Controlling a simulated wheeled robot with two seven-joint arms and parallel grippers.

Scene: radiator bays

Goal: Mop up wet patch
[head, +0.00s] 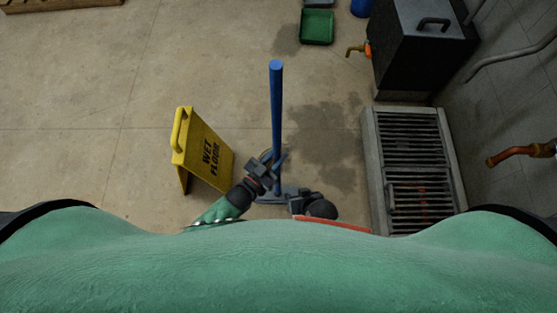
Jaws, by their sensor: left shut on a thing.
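A mop with a long blue handle (277,100) stands nearly upright in front of me. Its grey base (270,197) shows low down, partly hidden by my grippers. My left gripper (272,165) is shut on the mop handle. My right gripper (296,203) is lower and to the right, close to the mop's base; its fingers are too small and dark to tell whether they are open. A dark wet patch (325,140) spreads on the concrete floor to the right of the handle. A smaller dark stain (286,40) lies farther back.
A yellow wet floor sign (205,150) stands left of the mop. A grated drain (411,150) and a black box with a handle (420,50) are at the right, near pipes (520,155). A green tray (317,27) lies at the back. The left floor is clear.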

